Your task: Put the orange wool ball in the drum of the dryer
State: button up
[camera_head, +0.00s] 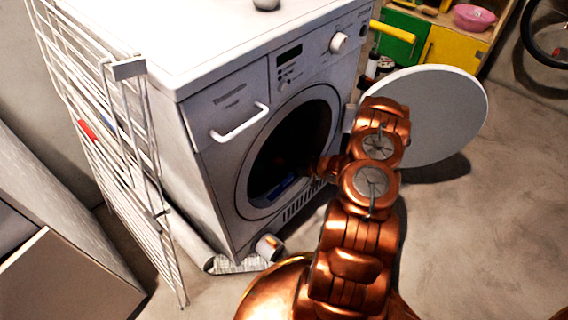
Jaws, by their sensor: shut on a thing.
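The white dryer (228,168) stands at the centre, its round door (440,112) swung open to the right. Its drum (262,160) is very dark inside. My copper arm reaches from the lower right to the drum opening. My gripper (308,168) is at the right side of the opening, small and dim against the dark. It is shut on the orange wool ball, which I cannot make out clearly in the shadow. A blue patch (279,188) shows low in the opening.
A white wire drying rack (108,120) stands against the dryer's left side. A small cylindrical thing (270,246) lies on the floor before the dryer. A colourful shelf with a pink bowl (473,17) is behind. The floor (490,220) at right is clear.

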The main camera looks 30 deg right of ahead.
jog(key=shift+f, duration=0.35)
